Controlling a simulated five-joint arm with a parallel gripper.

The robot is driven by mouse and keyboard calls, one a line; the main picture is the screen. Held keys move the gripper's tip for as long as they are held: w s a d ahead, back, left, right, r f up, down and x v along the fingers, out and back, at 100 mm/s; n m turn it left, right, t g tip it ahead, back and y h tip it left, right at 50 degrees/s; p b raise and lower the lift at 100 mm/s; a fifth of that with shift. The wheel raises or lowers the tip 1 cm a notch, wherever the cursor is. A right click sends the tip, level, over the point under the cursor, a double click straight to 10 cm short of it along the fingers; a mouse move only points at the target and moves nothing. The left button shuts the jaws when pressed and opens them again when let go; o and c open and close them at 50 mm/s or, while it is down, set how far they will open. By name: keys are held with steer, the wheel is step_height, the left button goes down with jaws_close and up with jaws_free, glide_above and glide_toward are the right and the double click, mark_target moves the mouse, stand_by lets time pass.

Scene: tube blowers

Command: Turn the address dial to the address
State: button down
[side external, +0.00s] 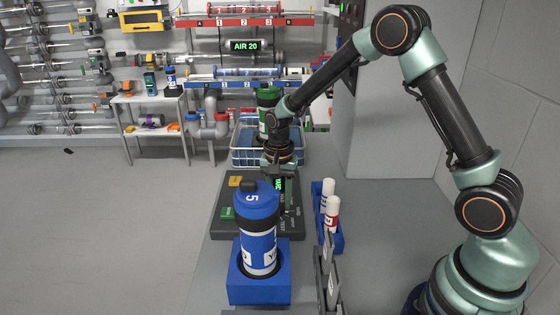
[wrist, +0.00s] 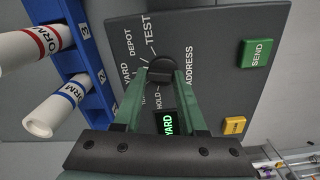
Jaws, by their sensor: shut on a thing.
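The address dial (wrist: 160,70) is a round black knob on a dark grey panel (wrist: 222,38). Labels TEST, DEPOT, YARD and HOLD fan around it, and another label is partly hidden. My gripper (wrist: 166,76) is shut on the dial, with its green fingers on either side. The dial's pointer mark is not clear. A small display (wrist: 167,122) between the fingers reads YARD in green. In the side view my gripper (side external: 280,178) is low over the panel (side external: 287,228), and the dial is hidden there.
A green SEND button (wrist: 257,53) and a yellow button (wrist: 235,125) sit on the panel. A blue rack (side external: 335,240) holds white rolled forms beside it. A blue canister marked 5 (side external: 259,235) stands upright in a blue holder (side external: 258,290) in front. A wire basket (side external: 245,158) is behind.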

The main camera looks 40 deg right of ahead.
steer(key=shift+r+m, duration=0.1)
steer(key=shift+m, duration=2.1)
steer(key=shift+c, duration=2.3)
jaws_free()
step_height(320, 180, up, 12)
steer(key=shift+r, duration=0.1)
